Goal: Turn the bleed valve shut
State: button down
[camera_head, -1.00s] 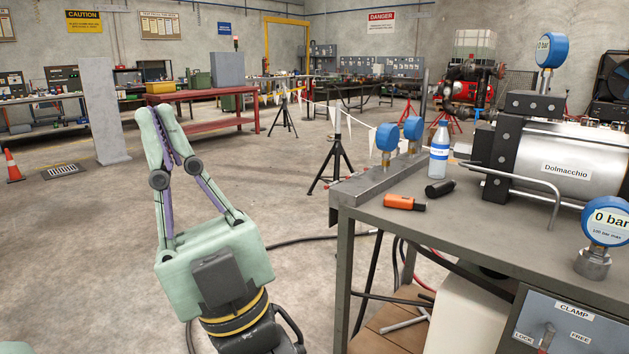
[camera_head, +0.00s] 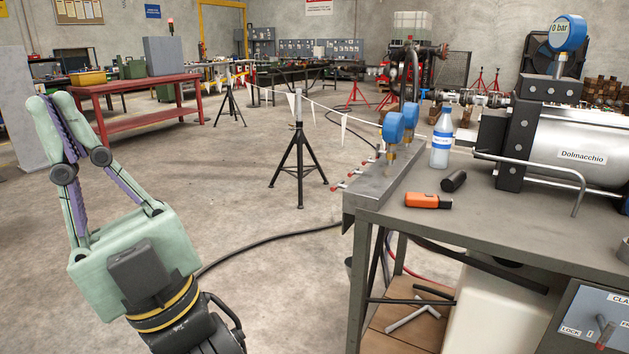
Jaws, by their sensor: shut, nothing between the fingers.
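A grey manifold block (camera_head: 385,187) lies along the left edge of the workbench. Several small red-tipped valve handles (camera_head: 340,186) stick out from its left side. No label shows which of them is the bleed valve. Two blue gauges stand on the block, the nearer one (camera_head: 393,127) in front of the other (camera_head: 410,115). Their dials face away from me. My gripper (camera_head: 52,100) is at the left of the view, pointing up, with its fingertips together and nothing between them. It is well apart from the manifold, over open floor.
The workbench (camera_head: 480,220) carries an orange tool (camera_head: 428,201), a black cylinder (camera_head: 453,181), a bottle (camera_head: 442,140) and the Dolmacchio pump (camera_head: 580,140). A tripod stand (camera_head: 298,160) holds a flagged line.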

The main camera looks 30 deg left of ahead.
aim_at(340, 185)
jog(key=j, duration=2.05)
jog(key=i+u, duration=0.25)
jog(key=i+l+u, duration=0.3)
jog(key=j, duration=0.1)
